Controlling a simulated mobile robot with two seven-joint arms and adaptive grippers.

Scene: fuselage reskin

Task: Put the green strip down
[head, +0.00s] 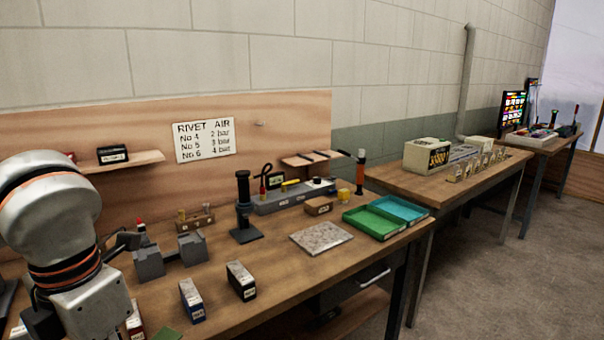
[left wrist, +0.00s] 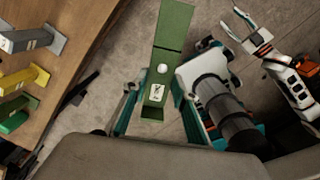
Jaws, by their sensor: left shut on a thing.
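The green strip (left wrist: 173,45) is long and flat, with a pale round dot and a small white label near its held end. In the left wrist view it lies between the teal fingers of my left gripper (left wrist: 155,108), which is shut on it. The strip's far part points to the top of the picture, over the floor beside the bench. In the head view my left arm comes in at the lower left, and a small green corner (head: 168,334) shows at the bottom edge. My right gripper (left wrist: 240,28) stands with its fingers apart, empty, at the upper right of the left wrist view.
The wooden bench (head: 300,275) carries small boxes, a grey block pair, a stone-like plate (head: 321,238) and green and teal trays (head: 372,222). Grey, yellow (left wrist: 25,79) and green pieces lie near the bench edge in the left wrist view. The bench's front right is clear.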

